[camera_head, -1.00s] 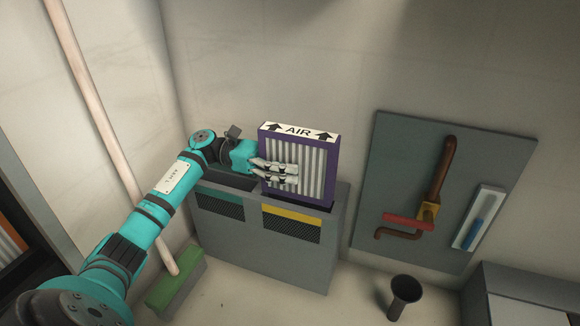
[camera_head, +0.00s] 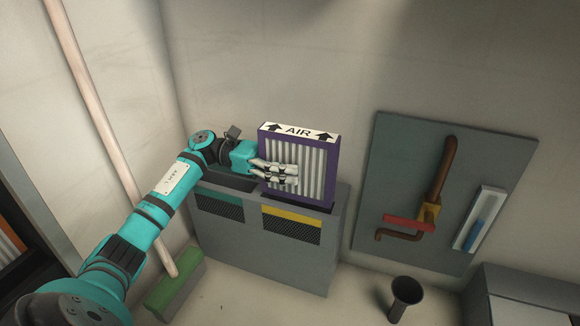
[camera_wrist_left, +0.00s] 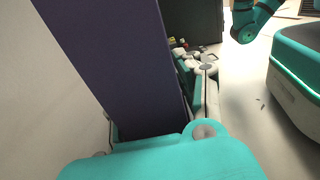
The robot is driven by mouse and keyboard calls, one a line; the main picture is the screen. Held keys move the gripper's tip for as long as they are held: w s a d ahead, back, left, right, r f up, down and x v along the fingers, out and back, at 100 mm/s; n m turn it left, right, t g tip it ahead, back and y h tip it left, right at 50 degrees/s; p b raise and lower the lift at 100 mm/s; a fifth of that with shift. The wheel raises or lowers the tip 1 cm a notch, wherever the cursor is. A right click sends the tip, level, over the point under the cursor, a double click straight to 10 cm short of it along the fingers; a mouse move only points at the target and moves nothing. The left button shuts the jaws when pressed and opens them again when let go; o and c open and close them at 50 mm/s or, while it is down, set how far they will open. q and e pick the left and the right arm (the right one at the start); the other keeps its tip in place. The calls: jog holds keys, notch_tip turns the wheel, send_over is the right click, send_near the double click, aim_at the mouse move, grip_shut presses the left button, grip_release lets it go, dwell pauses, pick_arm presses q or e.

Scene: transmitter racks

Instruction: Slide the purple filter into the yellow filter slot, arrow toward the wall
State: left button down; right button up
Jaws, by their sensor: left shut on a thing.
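The purple filter (camera_head: 329,172) stands upright at the yellow-marked slot (camera_head: 292,214) of the grey filter housing (camera_head: 250,255). Its pleated face is toward me, and the two arrows beside "AIR" on its white top strip point toward the wall. Its lower edge is at the housing's top opening; how deep it sits is hard to tell. My left gripper (camera_head: 290,174) is shut on the filter at its left side. In the left wrist view the filter's purple side (camera_wrist_left: 115,60) fills the space before the gripper. My right gripper is not in view.
A teal-marked slot (camera_head: 219,199) sits left of the yellow one, its top opening empty. A wall panel (camera_head: 400,180) with a pipe and red-handled valve is at right. A black cup-like container (camera_head: 405,295) stands on the floor. A green-headed broom (camera_head: 172,290) leans at left.

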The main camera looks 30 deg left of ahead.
aim_at(290, 143)
pick_arm(q)
jog(key=shift+f, duration=2.05)
jog(key=c, duration=0.8)
grip_release()
jog(key=shift+f, duration=0.1)
notch_tip(290, 143, up, 10)
jog(key=shift+r, duration=0.2)
jog(key=shift+s, duration=0.1)
